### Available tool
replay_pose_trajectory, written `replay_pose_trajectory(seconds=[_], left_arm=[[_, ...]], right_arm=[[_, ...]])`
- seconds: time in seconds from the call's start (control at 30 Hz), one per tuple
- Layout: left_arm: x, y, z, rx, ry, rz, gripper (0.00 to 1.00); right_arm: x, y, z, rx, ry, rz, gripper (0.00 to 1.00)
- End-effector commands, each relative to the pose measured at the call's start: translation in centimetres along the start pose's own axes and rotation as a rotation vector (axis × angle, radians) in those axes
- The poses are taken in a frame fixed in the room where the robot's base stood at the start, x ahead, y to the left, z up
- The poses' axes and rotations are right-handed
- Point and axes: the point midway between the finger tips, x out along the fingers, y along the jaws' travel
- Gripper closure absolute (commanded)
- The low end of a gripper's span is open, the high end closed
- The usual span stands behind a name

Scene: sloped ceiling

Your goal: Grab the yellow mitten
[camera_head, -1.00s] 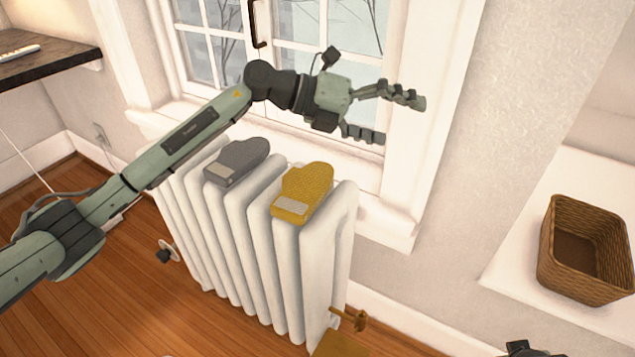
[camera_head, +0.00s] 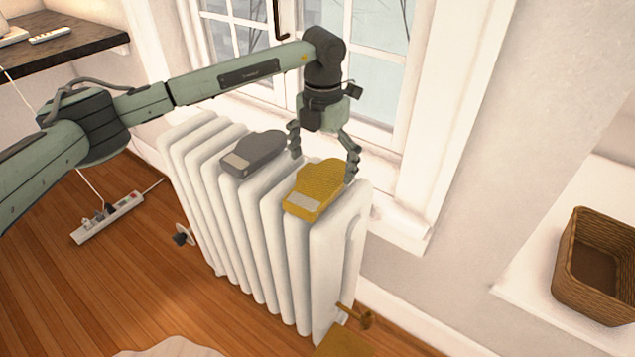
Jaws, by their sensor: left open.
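The yellow mitten (camera_head: 318,186) lies on top of the white radiator (camera_head: 285,240), toward its right end. It has a pale patch at its near end. My left gripper (camera_head: 322,166) points down at the mitten's far part, with its fingers spread and open. One finger is to the left of the mitten and the other is at its right side. I cannot tell whether the fingers touch it. My right gripper does not show.
A grey mitten (camera_head: 254,153) lies on the radiator left of the yellow one, close to my left finger. The window (camera_head: 375,75) stands behind. A wicker basket (camera_head: 597,262) sits on a white ledge at right. A power strip (camera_head: 108,217) lies on the floor.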

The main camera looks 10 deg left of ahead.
Motion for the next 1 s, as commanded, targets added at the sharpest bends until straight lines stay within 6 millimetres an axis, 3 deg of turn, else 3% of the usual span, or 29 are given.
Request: replay_pose_trajectory(seconds=[0.1,0.33,0.7,1.0], left_arm=[[1.5,0.0,0.0,-0.001,0.001,0.000,0.00],[1.8,0.0,0.0,0.001,-0.001,-0.001,0.00],[1.8,0.0,0.0,0.001,-0.001,-0.001,0.45],[1.6,0.0,0.1,0.001,-0.002,-0.001,0.47]], right_arm=[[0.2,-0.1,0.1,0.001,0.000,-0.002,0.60],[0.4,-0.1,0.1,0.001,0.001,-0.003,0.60],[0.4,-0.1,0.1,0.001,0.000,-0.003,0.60],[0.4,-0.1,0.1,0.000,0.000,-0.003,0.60]])
